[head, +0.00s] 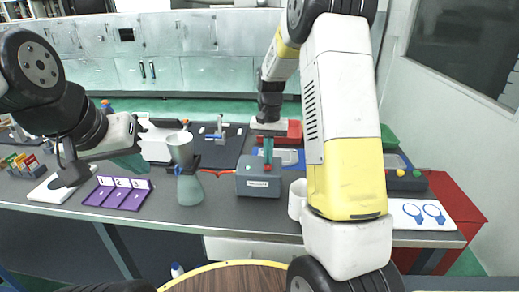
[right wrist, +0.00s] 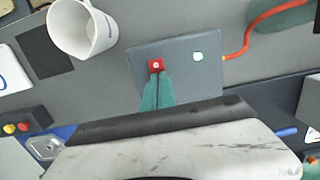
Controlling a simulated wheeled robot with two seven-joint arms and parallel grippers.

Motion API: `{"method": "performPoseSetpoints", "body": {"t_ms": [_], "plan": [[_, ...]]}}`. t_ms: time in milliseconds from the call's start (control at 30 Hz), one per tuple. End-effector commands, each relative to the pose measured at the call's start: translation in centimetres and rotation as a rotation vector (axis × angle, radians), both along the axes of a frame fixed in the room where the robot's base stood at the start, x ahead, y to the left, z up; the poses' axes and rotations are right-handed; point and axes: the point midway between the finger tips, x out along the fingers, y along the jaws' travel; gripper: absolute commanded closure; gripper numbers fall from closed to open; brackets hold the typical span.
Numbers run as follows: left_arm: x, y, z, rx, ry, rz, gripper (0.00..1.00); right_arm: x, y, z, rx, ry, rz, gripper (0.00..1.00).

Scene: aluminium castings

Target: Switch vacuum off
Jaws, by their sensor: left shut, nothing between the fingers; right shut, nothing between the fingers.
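The vacuum box (head: 258,185) is a grey box with a label on its front, standing on the bench. My right gripper (head: 268,160) is shut and points down onto the box top. In the right wrist view its teal fingertips (right wrist: 157,78) meet the red button's edge; I cannot tell whether they press it. My left gripper (head: 132,162) is shut and empty, left of the flask.
A flask (head: 189,190) with a funnel (head: 180,147) on top stands left of the box; a red hose (right wrist: 240,48) joins them. A white mug (right wrist: 84,28) is close right of the box. A purple numbered rack (head: 118,194) lies left.

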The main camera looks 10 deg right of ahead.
Motion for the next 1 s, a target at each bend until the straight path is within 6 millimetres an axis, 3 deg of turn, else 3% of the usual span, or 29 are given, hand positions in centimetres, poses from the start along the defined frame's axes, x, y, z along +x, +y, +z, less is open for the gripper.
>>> {"method": "performPoseSetpoints", "body": {"t_ms": [33,433,1000], "plan": [[0.0,0.0,0.0,0.000,0.000,0.000,1.00,-1.4,0.4,-0.9,0.003,0.045,0.002,1.00],[0.0,0.0,0.0,0.000,0.000,0.000,1.00,-1.4,0.4,0.1,0.006,0.042,0.003,1.00],[0.0,0.0,0.0,0.000,0.000,0.000,1.00,0.0,-0.8,12.0,0.001,0.004,0.000,1.00]]}}
